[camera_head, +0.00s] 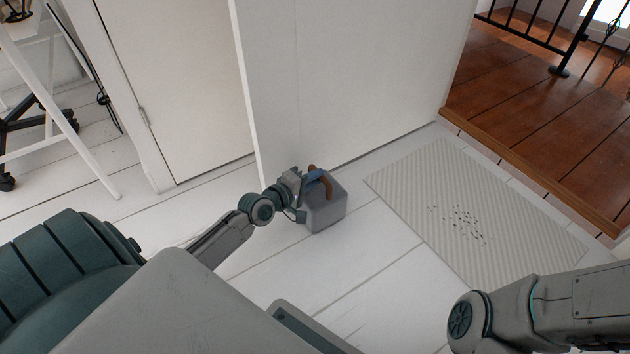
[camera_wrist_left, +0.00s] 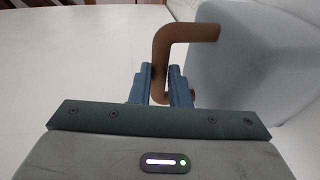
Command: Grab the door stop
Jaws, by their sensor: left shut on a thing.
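The door stop (camera_head: 326,212) is a grey block with a brown curved handle, standing on the white floor by the lower edge of the white door. Its grey body also shows at the right of the left wrist view (camera_wrist_left: 240,60). My left gripper (camera_head: 314,176) is at the handle. In the left wrist view its two blue fingers (camera_wrist_left: 159,88) are shut on the brown handle (camera_wrist_left: 185,33), which passes between them. My right arm (camera_head: 540,310) shows at the lower right, and its gripper is out of the picture.
The white door (camera_head: 340,80) stands right behind the door stop. A ribbed light mat (camera_head: 470,200) with dark specks lies to the right, before a brown wooden floor (camera_head: 540,95) with a black railing. A white-legged desk (camera_head: 60,110) stands at the left.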

